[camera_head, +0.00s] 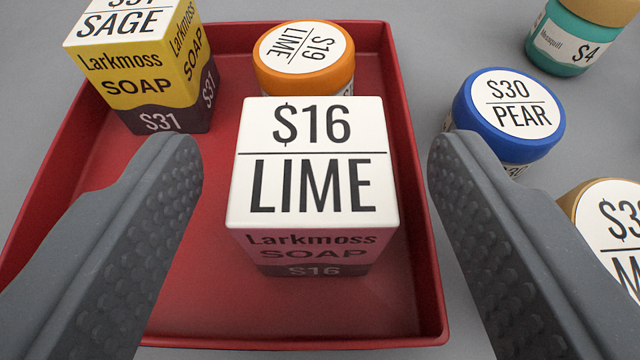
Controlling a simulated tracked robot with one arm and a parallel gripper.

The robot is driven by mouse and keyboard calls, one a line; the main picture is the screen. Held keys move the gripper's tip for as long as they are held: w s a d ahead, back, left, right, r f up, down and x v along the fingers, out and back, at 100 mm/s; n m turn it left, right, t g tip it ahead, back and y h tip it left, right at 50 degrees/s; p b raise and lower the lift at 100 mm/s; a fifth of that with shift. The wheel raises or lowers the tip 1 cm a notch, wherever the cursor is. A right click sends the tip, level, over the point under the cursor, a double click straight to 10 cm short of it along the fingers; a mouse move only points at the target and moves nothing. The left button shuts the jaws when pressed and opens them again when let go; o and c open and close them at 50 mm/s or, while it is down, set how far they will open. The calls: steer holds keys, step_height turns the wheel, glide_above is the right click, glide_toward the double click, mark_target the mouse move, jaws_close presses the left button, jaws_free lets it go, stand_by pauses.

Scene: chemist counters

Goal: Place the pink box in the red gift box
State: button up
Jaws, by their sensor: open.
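The pink box (314,240) is a Larkmoss soap carton with pink sides, a dark base band and a white top reading "$16 LIME". It stands upright inside the red gift box (428,255), a shallow open tray, right of its middle. My gripper (315,148) is open, with one finger on each side of the pink box. Gaps show between both fingers and the box. The lower parts of the fingers cover parts of the tray's left floor and right side.
A yellow sage soap box (135,65) and an orange lime jar (304,50) also stand in the tray. Outside on the grey counter (440,45) are a blue pear jar (510,105), a teal jar (570,40) and a tan-rimmed jar (610,225).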

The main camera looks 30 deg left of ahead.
steer(key=p+v, duration=0.3)
steer(key=v, duration=0.8)
steer(key=shift+d, duration=0.15)
steer(key=shift+s, duration=0.1)
steer(key=shift+r, duration=0.15)
